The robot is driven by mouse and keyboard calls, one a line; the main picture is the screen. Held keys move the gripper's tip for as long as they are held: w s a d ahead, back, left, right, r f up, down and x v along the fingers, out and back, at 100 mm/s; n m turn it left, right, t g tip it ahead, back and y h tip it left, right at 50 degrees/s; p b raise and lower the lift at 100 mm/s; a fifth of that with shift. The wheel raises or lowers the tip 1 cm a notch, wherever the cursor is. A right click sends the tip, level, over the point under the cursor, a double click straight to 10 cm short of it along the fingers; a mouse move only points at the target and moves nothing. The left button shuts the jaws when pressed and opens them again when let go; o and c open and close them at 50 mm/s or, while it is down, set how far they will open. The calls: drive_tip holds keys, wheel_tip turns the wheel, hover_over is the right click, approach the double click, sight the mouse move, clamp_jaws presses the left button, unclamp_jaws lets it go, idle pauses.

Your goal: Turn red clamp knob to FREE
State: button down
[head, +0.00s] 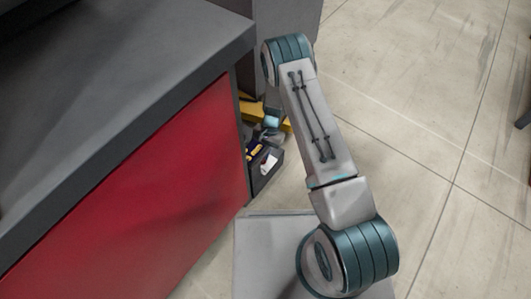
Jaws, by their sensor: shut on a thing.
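The red clamp knob does not show in the head view. My arm rises from the lower right and bends at the top, beside the corner of a workbench. Its far end goes out of sight behind the upper arm and the bench edge. My gripper cannot be made out, and neither can anything it holds.
A grey-topped workbench (100,80) with a red side panel (150,205) fills the left. Past its corner stands a dark bin (267,172) with small mixed items, near a yellow part (251,110).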

drive_tip(key=n, duration=0.1)
drive_tip(key=n+h, duration=0.1)
drive_tip(key=n, duration=0.1)
drive_tip(key=shift+w+a+n, duration=0.1)
drive_tip(key=shift+a+n, duration=0.1)
drive_tip(key=shift+n, duration=0.1)
drive_tip(key=shift+a+n+h+b, duration=0.15)
drive_tip(key=shift+n+h, duration=0.2)
drive_tip(key=shift+n, duration=0.4)
drive_tip(key=shift+a+n+h+b, duration=0.15)
drive_tip(key=shift+n+h, duration=0.2)
drive_tip(key=shift+n, duration=0.4)
drive_tip(key=shift+d+g, duration=0.1)
drive_tip(key=shift+g, duration=0.2)
drive_tip(key=c, duration=1.4)
unclamp_jaws()
drive_tip(key=shift+c, duration=0.2)
drive_tip(key=shift+r, duration=0.1)
drive_tip(key=p+v, duration=0.4)
drive_tip(key=v, duration=0.9)
drive_tip(key=shift+r+p, duration=0.3)
drive_tip(key=shift+p, duration=0.1)
